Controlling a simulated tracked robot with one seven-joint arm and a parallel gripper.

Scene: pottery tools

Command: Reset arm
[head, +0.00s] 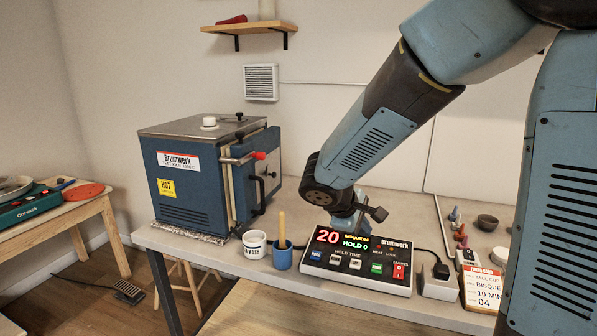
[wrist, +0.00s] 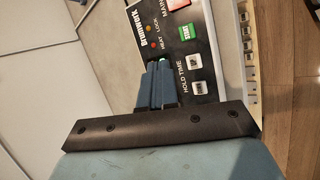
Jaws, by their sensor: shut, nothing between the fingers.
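My gripper (head: 346,226) is shut and empty, pointing down at the back edge of the Brumwerk control box (head: 345,282). In the wrist view my gripper (wrist: 158,68) has its blue fingers together in front of the box's panel (wrist: 187,58). I cannot tell whether the fingertips touch the box. The box's display (head: 328,237) reads 20 and HOLD 0 in lit figures; its upper line is partly hidden by my gripper. A green START button (head: 376,268) and a red mains switch (head: 399,271) are on the panel.
A blue kiln (head: 190,185) stands at the left of the table. A white wash pot (head: 254,245) and a blue cup (head: 282,257) with a stick stand left of the box. A socket block (head: 438,284), an orange-topped card (head: 482,287) and small bowls (head: 487,222) are right.

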